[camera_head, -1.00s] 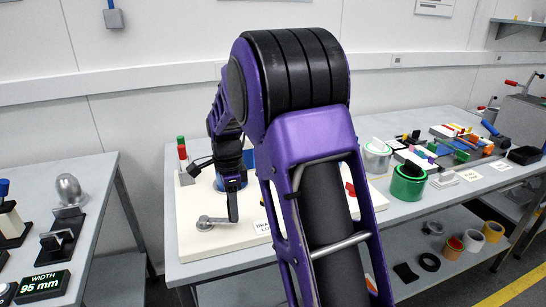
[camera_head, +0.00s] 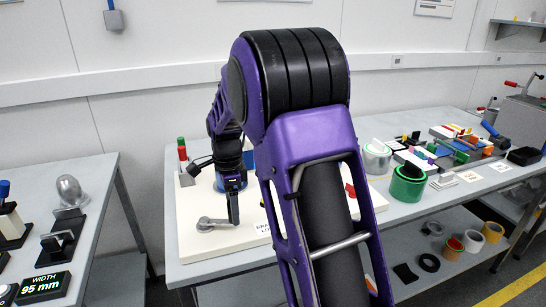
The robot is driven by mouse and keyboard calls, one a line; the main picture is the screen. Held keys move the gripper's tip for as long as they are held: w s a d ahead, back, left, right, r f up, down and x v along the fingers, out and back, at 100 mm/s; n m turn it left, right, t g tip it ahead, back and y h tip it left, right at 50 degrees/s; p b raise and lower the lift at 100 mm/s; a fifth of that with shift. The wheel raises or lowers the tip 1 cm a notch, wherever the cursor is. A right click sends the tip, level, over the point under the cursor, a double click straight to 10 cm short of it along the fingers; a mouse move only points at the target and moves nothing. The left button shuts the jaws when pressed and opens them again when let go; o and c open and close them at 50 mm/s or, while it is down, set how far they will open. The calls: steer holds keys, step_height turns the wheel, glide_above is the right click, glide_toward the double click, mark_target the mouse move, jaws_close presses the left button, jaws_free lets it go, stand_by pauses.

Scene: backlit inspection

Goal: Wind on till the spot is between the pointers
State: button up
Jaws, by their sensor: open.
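A cream board (camera_head: 190,240) lies on the grey bench, with a grey metal crank (camera_head: 212,223) near its front left edge. The crank's arm points to the right, toward my gripper. My gripper (camera_head: 233,214) is open and points down at the crank's right end. I cannot tell whether its fingers touch or surround the crank's handle. A small blue part of something shows behind my wrist; my arm hides most of the board's middle. Neither the spot nor the pointers can be seen.
A red and green stack light (camera_head: 182,152) stands at the board's back left.

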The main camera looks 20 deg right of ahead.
steer(key=shift+r+p, duration=2.55)
steer(key=shift+r, duration=1.25)
